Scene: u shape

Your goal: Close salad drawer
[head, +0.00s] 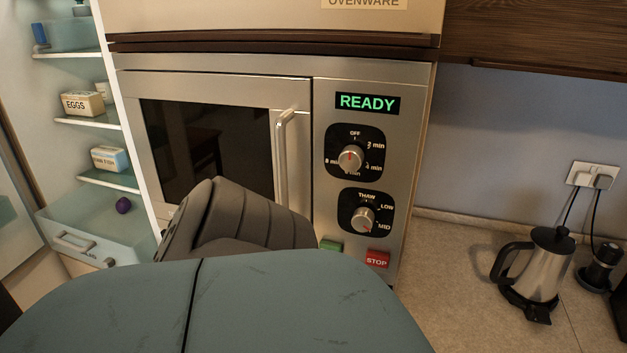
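The salad drawer (48,222) is a pale, clear bin at the bottom of the open fridge, at the lower left of the head view. It has a light bar handle (75,243) and a partly legible label on its front. It looks pulled out, since its inside shows from above. A round purple item (123,205) shows inside it, toward the right. Neither gripper is in view. A grey ribbed part of mine and a large teal part of mine fill the lower middle and hide what is behind them.
Fridge shelves above the drawer hold an eggs carton (83,103) and another carton (109,159). A fridge door panel (14,226) stands at the far left. A microwave (214,147) reading READY fills the middle. A kettle (541,268) stands on the counter (455,285) at right.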

